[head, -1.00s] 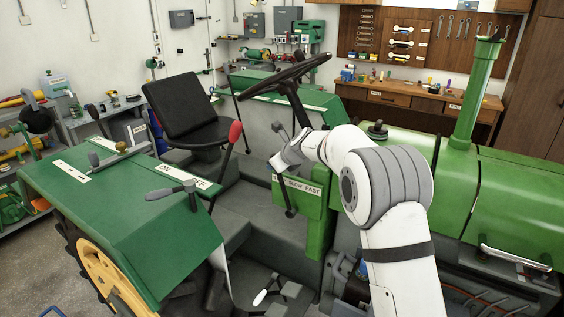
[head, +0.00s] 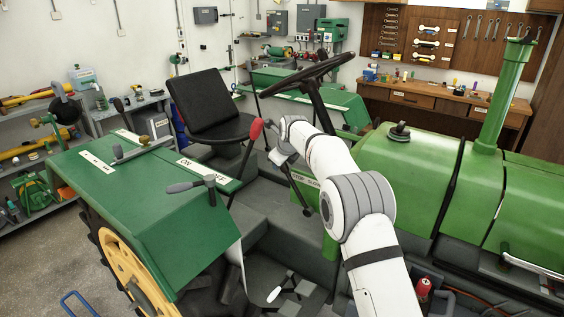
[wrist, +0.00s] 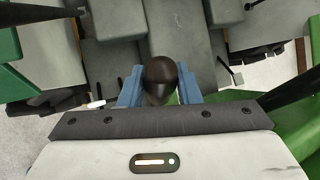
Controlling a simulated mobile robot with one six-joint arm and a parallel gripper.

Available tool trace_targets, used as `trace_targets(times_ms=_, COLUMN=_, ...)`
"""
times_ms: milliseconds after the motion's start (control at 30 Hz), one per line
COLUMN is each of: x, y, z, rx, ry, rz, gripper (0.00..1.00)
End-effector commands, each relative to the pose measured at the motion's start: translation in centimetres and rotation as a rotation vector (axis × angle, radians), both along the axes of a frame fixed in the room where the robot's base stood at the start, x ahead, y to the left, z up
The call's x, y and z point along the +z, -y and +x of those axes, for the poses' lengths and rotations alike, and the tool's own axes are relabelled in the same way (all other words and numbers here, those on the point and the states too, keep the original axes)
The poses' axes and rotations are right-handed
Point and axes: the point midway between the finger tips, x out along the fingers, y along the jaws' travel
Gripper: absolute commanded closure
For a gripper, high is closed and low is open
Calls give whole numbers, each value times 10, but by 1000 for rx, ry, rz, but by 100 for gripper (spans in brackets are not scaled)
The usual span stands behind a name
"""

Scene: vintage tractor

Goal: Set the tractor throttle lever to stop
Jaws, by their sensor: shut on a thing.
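The rod leans up and left, passing near the STOP end. The knob is hidden in the head view.
The black steering wheel (head: 307,73) stands just behind my gripper. A red-knobbed lever (head: 256,129) rises close to its left. The black seat (head: 207,105) and green fender (head: 135,205) lie further left. The green hood (head: 410,180) is at the right.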

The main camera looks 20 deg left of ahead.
Motion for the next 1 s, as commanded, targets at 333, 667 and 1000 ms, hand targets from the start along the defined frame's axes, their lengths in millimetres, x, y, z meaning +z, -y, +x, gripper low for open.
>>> trace_targets(times_ms=333, x=-6, y=-3, z=-1, rx=5, ry=-6, rz=-12, gripper=100)
trace_targets(times_ms=667, x=-4, y=-4, z=-1, rx=6, ry=-4, rz=-10, gripper=53)
trace_targets(times_ms=1000, x=-1, y=-3, z=-2, rx=5, ry=-2, rz=-7, gripper=48)
